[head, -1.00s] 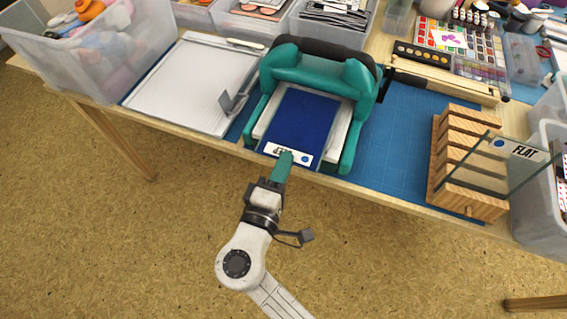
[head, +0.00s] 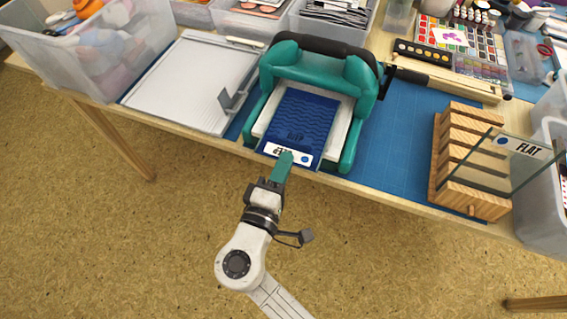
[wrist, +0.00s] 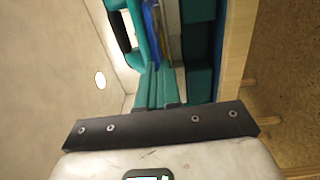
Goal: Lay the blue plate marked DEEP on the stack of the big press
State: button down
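The blue plate (head: 302,122) lies over the white bed (head: 343,128) of the big teal press (head: 313,72) in the head view. It shows a wavy pattern, dark lettering that reads like DEEP, and a white label with a blue dot at its front edge. My gripper (head: 285,161) reaches from the front; its teal fingers cover part of the label and appear closed on that edge. In the wrist view the fingers (wrist: 160,88) are close together, with a blue edge (wrist: 151,22) beyond. I cannot tell whether the plate's underside touches the stack.
A wooden rack (head: 470,165) at right holds a clear plate marked FLAT (head: 500,165). A white board with a grey clip (head: 190,80) lies left of the press. Clear bins stand left, behind and right. The blue mat (head: 400,145) between press and rack is clear.

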jog(key=c, duration=1.3)
grip_release()
jog(key=shift+o, duration=0.2)
jog(key=shift+s, duration=0.1)
jog(key=shift+v, duration=2.4)
jog(key=v, duration=1.1)
